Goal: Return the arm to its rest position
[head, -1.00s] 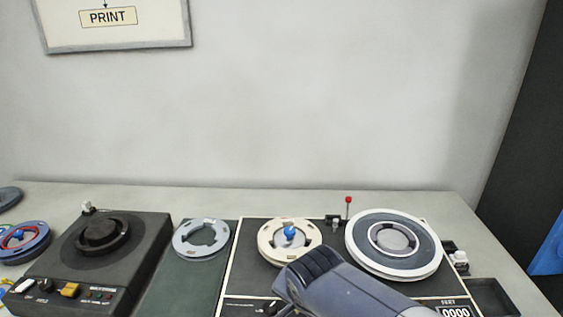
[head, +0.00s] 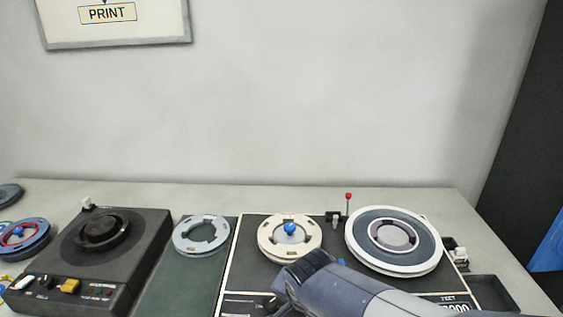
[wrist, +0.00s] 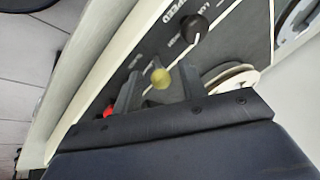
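My arm (head: 345,288) reaches in from the bottom right of the head view, over the front of the tape deck (head: 232,268). My gripper (wrist: 157,84) shows in the wrist view with its two grey fingers apart, above the deck's front edge. A yellowish round knob shows between the fingers in that view, and I cannot tell its distance from them. I see nothing clamped. In the head view the fingers are mostly hidden by the wrist.
The deck bears a cream reel (head: 268,238) with a blue knob, a large white-rimmed reel (head: 351,238) and an upright red-tipped lever (head: 348,197). A grey ring (head: 185,237) lies left of it, beside a black machine (head: 140,250). The wall side of the table is clear.

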